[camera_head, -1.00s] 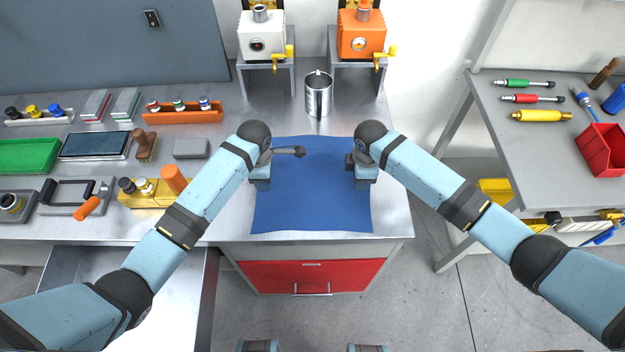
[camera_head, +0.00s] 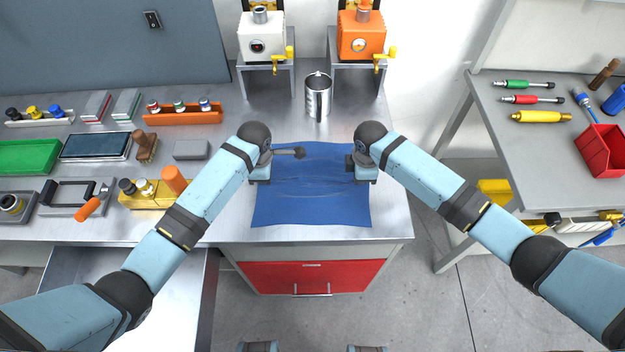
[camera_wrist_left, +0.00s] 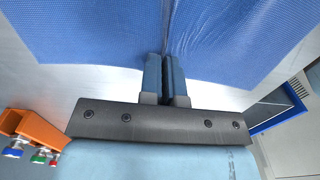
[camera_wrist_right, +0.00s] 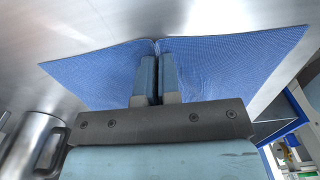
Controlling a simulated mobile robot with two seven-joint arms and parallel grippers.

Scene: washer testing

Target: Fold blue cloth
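The blue cloth (camera_head: 310,205) lies on the metal table, its middle wrinkled and drawn up between my grippers. My left gripper (camera_head: 262,178) is at the cloth's left edge. In the left wrist view its fingers (camera_wrist_left: 166,62) are close together, and creases in the cloth (camera_wrist_left: 250,40) run into them. My right gripper (camera_head: 362,178) is at the right edge. In the right wrist view its fingers (camera_wrist_right: 157,62) are nearly together, with the cloth (camera_wrist_right: 220,60) bunched into a notch between them. The pinched cloth is mostly hidden by the fingers.
A metal mug (camera_head: 318,96) stands just behind the cloth. Orange (camera_head: 361,36) and white (camera_head: 262,37) machines stand behind it. An orange rack (camera_head: 183,117), a grey block (camera_head: 190,149) and a yellow holder (camera_head: 150,196) lie to the left. Bare table shows right of the cloth.

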